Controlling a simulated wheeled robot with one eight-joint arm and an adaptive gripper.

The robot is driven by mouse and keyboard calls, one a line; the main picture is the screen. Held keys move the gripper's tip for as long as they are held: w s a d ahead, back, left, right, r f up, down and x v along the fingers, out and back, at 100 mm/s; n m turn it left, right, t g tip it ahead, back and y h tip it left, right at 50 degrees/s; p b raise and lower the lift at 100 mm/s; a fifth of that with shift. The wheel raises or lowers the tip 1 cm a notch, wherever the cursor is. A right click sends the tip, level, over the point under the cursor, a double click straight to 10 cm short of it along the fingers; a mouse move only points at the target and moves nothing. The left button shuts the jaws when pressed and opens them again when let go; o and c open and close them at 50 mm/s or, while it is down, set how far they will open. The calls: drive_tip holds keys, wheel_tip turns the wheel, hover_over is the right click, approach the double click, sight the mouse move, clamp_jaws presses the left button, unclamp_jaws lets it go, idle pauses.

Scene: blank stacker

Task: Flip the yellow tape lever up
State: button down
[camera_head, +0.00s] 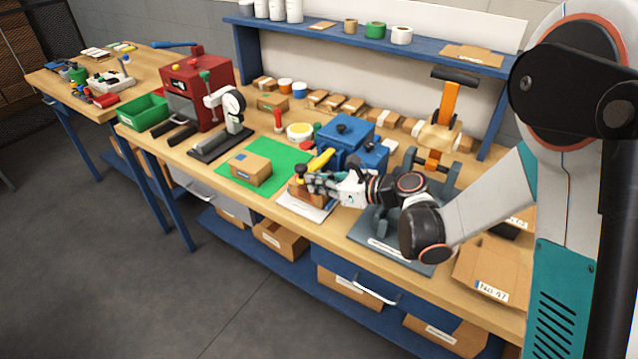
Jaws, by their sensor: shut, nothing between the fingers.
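The yellow lever (321,159) slants from the blue tape machine (346,134) down to the left, above the machine's front end. My gripper (314,182) is shut and empty, just in front of and below the lever. Its fingers point left. Whether they touch the lever or the brown block under it (297,190) I cannot tell at this size. The gripper and wrist hide part of the machine's near side.
A small cardboard box (250,169) lies on a green mat (282,156) left of my gripper. A red machine (196,90) and a dial-gauge stand (226,125) are further left. An orange-posted press (446,108) stands behind my wrist. Small boxes line the bench's back.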

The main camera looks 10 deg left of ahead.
drive_tip(key=shift+r, duration=0.1)
drive_tip(key=shift+w+d+r+m+g+p, duration=0.15)
drive_tip(key=shift+r+m+g+p, duration=0.2)
drive_tip(key=shift+r, duration=0.35)
drive_tip(key=shift+w+a+r+m+g+p, duration=0.1)
drive_tip(key=shift+w+r+m+g+p, duration=0.1)
drive_tip(key=shift+r+m, duration=0.4)
drive_tip(key=w+d+r+m+g+y+p, duration=0.1)
drive_tip(key=w+d+r+m+p, duration=0.2)
drive_tip(key=w+r, duration=0.6)
drive_tip(key=shift+w+d+r+g+y, duration=0.35)
drive_tip(key=shift+d+r, duration=0.2)
drive_tip(key=shift+d, duration=0.15)
